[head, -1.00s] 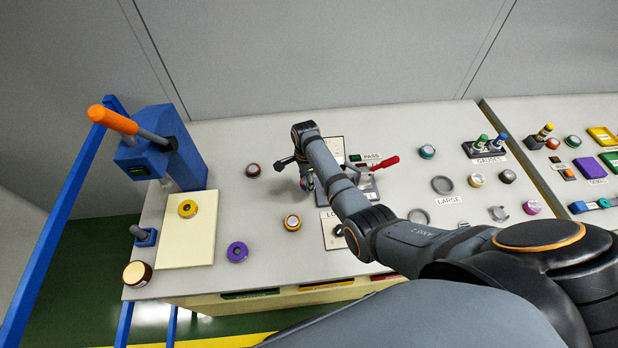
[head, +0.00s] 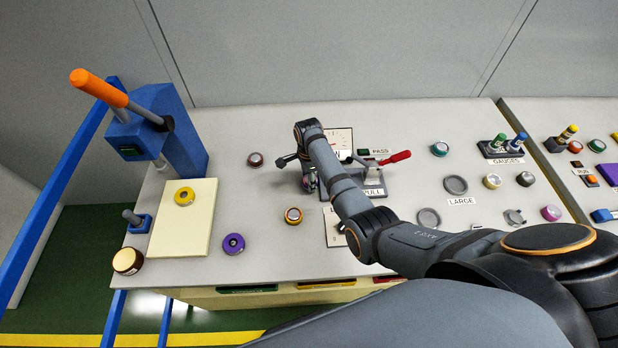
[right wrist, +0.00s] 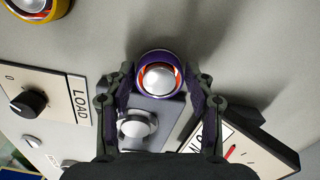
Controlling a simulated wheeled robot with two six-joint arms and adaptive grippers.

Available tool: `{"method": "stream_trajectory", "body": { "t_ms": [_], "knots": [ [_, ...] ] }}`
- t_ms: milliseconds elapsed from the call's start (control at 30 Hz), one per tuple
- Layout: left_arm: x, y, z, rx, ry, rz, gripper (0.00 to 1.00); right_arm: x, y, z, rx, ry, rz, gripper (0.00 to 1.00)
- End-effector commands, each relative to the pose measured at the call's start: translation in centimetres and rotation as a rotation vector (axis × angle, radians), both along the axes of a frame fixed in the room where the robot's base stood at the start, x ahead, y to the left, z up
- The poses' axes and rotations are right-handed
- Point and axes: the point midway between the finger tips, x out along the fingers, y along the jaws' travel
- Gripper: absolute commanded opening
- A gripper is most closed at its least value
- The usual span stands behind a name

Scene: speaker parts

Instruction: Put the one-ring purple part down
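A purple part (right wrist: 144,93) with an orange-red inner ring and a silver dome sits between the fingertips of my right gripper (right wrist: 161,72). Both fingers press close against its sides, so the gripper looks shut on it. I cannot count rings on its side. In the head view my right gripper (head: 309,184) is by the left end of the grey pull fixture (head: 374,192), mostly hidden by my arm. In the wrist view the part is at the end of a grey block with a silver knob (right wrist: 136,125); contact is unclear. My left gripper is out of view.
A blue lever press (head: 168,130) and cream board (head: 190,235) are at far left.

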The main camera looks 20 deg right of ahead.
Motion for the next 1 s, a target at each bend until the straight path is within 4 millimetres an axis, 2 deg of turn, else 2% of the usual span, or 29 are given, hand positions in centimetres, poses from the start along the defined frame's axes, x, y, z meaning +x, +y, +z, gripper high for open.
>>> {"method": "stream_trajectory", "body": {
  "t_ms": [33,100,367,467,567,800,1000],
  "knots": [
    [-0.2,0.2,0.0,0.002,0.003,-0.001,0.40,0.0,0.0,0.0,0.000,0.000,0.000,0.65],
    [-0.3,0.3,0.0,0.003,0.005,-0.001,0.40,0.0,0.0,0.0,0.000,0.000,0.000,0.72],
    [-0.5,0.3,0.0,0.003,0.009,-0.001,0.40,0.0,0.0,0.1,0.000,-0.001,0.000,0.72],
    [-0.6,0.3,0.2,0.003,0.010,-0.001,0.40,0.1,0.0,0.8,0.001,-0.003,0.000,0.72],
    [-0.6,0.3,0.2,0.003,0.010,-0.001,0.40,0.2,0.0,2.5,0.001,-0.005,0.000,0.72],
    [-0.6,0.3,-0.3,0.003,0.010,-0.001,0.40,0.2,0.1,8.4,0.002,-0.007,0.000,0.72],
    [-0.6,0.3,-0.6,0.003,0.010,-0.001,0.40,0.1,0.1,11.6,0.001,-0.002,0.000,0.72]
  ]
}}
